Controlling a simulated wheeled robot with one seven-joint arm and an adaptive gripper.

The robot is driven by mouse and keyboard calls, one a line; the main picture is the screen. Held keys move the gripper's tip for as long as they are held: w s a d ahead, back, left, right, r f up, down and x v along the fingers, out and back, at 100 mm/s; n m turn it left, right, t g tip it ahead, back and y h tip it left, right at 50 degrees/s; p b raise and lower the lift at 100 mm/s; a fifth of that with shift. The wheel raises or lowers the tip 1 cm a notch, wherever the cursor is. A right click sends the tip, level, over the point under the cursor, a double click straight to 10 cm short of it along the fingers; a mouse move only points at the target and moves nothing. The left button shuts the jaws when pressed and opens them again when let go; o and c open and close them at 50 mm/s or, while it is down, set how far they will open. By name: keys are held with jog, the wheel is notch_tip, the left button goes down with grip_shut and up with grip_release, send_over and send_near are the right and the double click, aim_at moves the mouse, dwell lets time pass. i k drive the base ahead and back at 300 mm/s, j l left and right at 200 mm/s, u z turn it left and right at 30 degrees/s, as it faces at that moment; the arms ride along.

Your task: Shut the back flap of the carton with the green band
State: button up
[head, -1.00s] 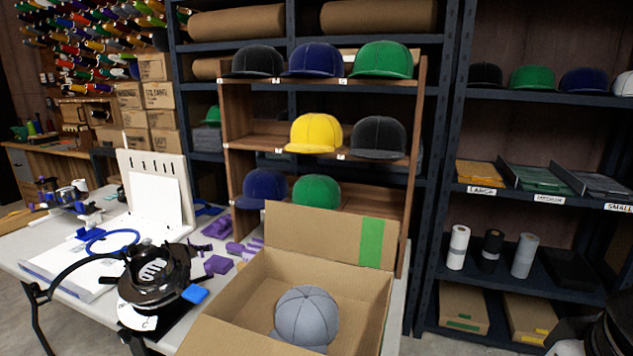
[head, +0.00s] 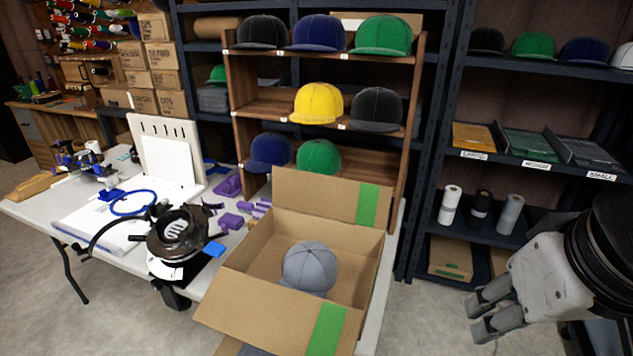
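The open carton (head: 247,255) stands on the near right end of the table, with a grey cap (head: 310,268) inside. Its back flap (head: 318,198) stands raised at the far side and carries a green band piece (head: 368,205) near its right end. The front flap (head: 262,312) hangs outward at the near side with another green band piece (head: 327,328). My gripper (head: 485,318) is at the lower right, beyond the table's right edge and apart from the carton. Its fingers show a gap between them and hold nothing.
A wooden rack (head: 240,130) with several caps stands close behind the carton. The cap hoop machine (head: 177,238) and purple pieces (head: 232,220) lie left of it. Dark shelving (head: 535,225) stands at the right. Floor (head: 420,310) between table and gripper is clear.

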aim_at(355, 203)
jog(key=i+j, duration=0.75)
jog(key=j, duration=0.15)
jog(key=z, duration=0.05)
